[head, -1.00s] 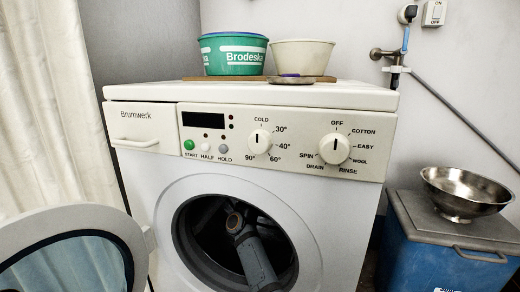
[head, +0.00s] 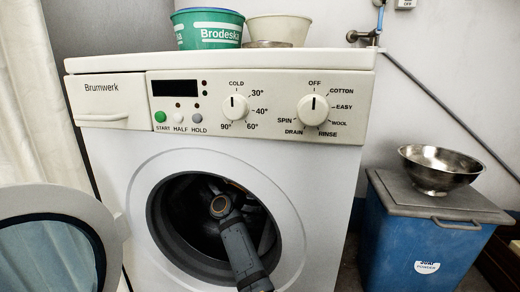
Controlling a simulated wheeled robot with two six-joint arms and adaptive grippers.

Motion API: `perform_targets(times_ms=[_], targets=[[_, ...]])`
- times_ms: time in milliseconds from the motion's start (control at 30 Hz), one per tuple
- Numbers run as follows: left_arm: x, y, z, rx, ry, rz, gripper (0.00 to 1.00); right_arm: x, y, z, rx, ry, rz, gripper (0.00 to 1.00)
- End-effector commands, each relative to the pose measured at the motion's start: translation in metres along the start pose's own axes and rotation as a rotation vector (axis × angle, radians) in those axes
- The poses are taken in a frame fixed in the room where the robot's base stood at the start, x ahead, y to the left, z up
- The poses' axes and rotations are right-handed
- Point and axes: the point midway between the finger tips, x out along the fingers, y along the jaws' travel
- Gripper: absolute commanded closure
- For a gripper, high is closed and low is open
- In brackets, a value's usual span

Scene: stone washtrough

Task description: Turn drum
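A white front-loading washing machine (head: 335,200) faces me in the head view. Its round door (head: 108,235) stands open, swung out to the left. The dark drum (head: 185,215) shows through the round opening. A grey arm link of mine reaches from the lower edge into the opening, and its far end lies inside the drum. The gripper on it cannot be made out, and whether it touches the drum wall is hidden. I cannot tell which arm this is. No gripper fingers show anywhere.
A green tub (head: 207,30) and a cream bowl (head: 278,30) stand on the machine's top. The temperature dial (head: 235,107) and programme dial (head: 314,110) are on the panel. A steel bowl (head: 440,168) sits on a lidded blue bin (head: 410,250) at right. A curtain (head: 40,110) hangs at left.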

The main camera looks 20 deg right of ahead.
Motion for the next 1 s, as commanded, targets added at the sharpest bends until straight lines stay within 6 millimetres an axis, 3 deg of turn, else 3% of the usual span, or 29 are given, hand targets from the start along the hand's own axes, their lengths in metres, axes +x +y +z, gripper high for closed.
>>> perform_targets(times_ms=[267,300,467,1000], targets=[[0.0018,0.0002,0.0002,-0.001,0.001,-0.001,0.35,0.0040,-0.0008,-0.0039,0.004,0.006,0.001,1.00],[0.0018,0.0002,0.0002,-0.001,0.001,-0.001,0.35,0.0041,-0.0009,-0.0040,0.004,0.006,0.001,0.47],[0.0017,0.0002,0.0001,-0.001,0.001,-0.001,0.35,0.0030,-0.0009,-0.0032,0.003,0.005,0.001,0.25],[0.0070,0.0010,0.0032,-0.001,-0.001,0.000,0.35,0.0027,-0.0039,-0.0025,-0.007,0.000,-0.007,0.25]])
